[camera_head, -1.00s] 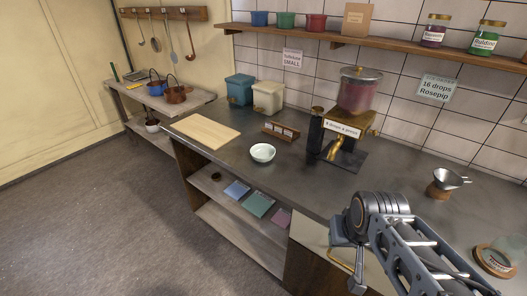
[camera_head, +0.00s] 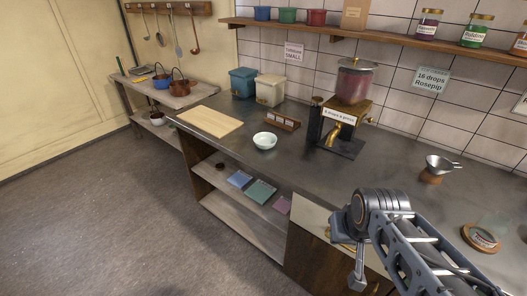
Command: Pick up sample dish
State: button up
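A small white round bowl (camera_head: 265,141), the only dish-like thing I can make out, stands upright on the dark grey counter (camera_head: 310,165), left of the dispenser. It appears empty. My gripper (camera_head: 357,276) is at the lower right, in front of the counter's front edge and well to the right of the bowl, not touching it. I see its end from the side, partly hidden by my wrist, so its opening is unclear.
A dispenser with a brass tap (camera_head: 343,118) stands right of the bowl, with a small wooden rack (camera_head: 283,121) behind. A cutting board (camera_head: 210,121) lies left. A metal funnel (camera_head: 438,167) stands at right. Counter in front of the bowl is clear.

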aim_at(264, 140)
jog(key=z, duration=0.95)
jog(key=k, duration=0.1)
jog(key=u, duration=2.55)
jog(key=i, duration=0.85)
jog(key=u, duration=0.55)
jog(key=i, duration=1)
jog(key=z, duration=1.05)
jog(key=i, duration=1)
jog(key=z, duration=1.05)
